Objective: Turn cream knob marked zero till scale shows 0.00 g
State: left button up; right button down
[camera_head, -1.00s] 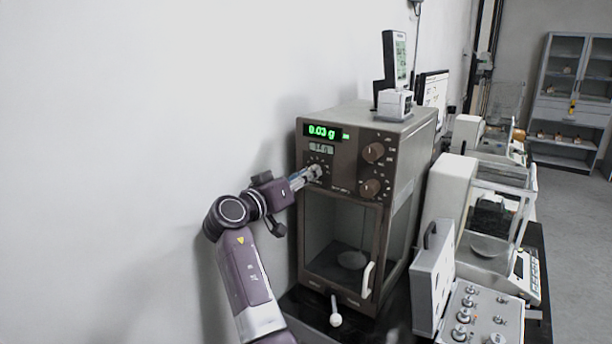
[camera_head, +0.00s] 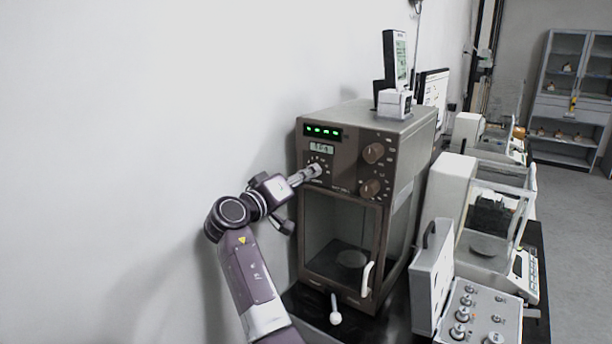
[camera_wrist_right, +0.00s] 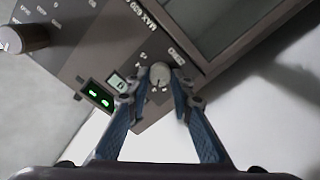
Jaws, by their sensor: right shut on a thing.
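The brown scale (camera_head: 345,150) stands against the wall. Its green display (camera_head: 323,130) shows only a row of dashes, with no readable number. The display also appears, tilted, in the right wrist view (camera_wrist_right: 97,96). My right gripper (camera_head: 314,171) is at the left of the front panel, below the display. The knob is mostly hidden by the fingers in the head view. My left gripper is not in view.
Two brown knobs (camera_head: 372,153) are on the right of the panel. Below is a glass door with a pale handle (camera_head: 367,279). A white-tipped lever (camera_head: 335,318) sticks out at the base. A grey case (camera_head: 432,275) and other balances stand to the right.

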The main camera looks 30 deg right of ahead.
jog(key=shift+d, duration=0.1)
jog(key=c, duration=1.9)
grip_release()
jog(key=shift+c, duration=0.2)
jog(key=shift+o, duration=1.3)
jog(key=shift+d, duration=0.15)
jog(key=v, duration=0.7)
jog(key=shift+a, duration=0.3)
jog(key=shift+s, duration=0.1)
